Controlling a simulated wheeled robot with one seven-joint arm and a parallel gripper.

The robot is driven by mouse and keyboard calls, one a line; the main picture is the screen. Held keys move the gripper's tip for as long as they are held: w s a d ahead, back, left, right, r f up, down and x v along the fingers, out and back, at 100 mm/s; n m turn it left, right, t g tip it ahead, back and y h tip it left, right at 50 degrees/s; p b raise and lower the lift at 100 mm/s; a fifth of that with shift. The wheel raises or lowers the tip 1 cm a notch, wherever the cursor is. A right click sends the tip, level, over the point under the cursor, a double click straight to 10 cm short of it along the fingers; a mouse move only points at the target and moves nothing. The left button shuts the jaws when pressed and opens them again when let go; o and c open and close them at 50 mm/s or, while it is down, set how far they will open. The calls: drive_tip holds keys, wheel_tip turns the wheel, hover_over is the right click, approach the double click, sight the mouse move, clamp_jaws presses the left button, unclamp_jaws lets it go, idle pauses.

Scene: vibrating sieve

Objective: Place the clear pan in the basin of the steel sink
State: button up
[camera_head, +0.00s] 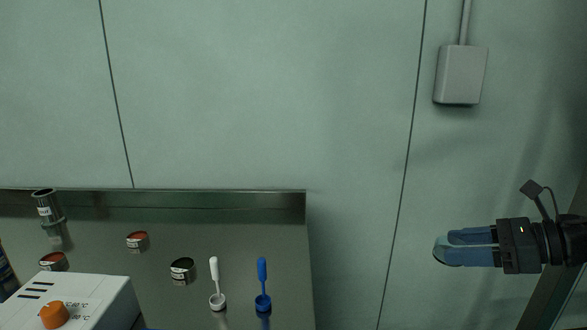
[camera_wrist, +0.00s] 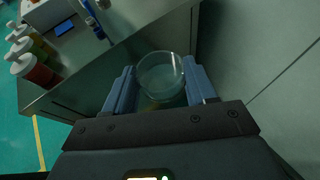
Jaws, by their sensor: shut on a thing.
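My gripper (camera_head: 442,247) extends from the right edge in the head view, in front of the bare wall and right of the steel counter. Its blue fingers are shut on the clear pan (camera_head: 437,251), whose rounded edge shows at the fingertips. In the wrist view the clear pan (camera_wrist: 161,76) is a round, see-through dish held between the two fingers of my gripper (camera_wrist: 163,80). The steel sink and its basin cannot be made out in either view.
The steel counter (camera_head: 150,300) holds a white device with an orange knob (camera_head: 54,315), several small tins, a white brush (camera_head: 216,285) and a blue brush (camera_head: 262,285). Several bottles (camera_wrist: 35,70) stand at left in the wrist view. A grey box (camera_head: 461,75) is on the wall.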

sight(435, 250)
drive_tip(key=w+a+f+m+t+h, duration=0.2)
drive_tip(key=a, duration=0.1)
drive_tip(key=w+a+f+m, duration=0.1)
drive_tip(key=shift+w+a+t+h, duration=0.2)
drive_tip(key=shift+a+t+h, duration=0.05)
drive_tip(key=shift+t+h, duration=0.15)
drive_tip(key=s+a+f+m+t+h, duration=0.1)
drive_tip(key=s+f+m+h, duration=0.3)
drive_tip(key=f, duration=0.7)
drive_tip(key=s+a+f+m+t+h, duration=0.2)
drive_tip(key=s+f, duration=0.5)
drive_tip(key=f, duration=0.4)
drive_tip(key=shift+s+a+f+m+h, duration=0.2)
drive_tip(key=shift+s+a+m+h, duration=0.3)
drive_tip(key=shift+m+h, duration=0.7)
drive_tip(key=shift+w, duration=0.15)
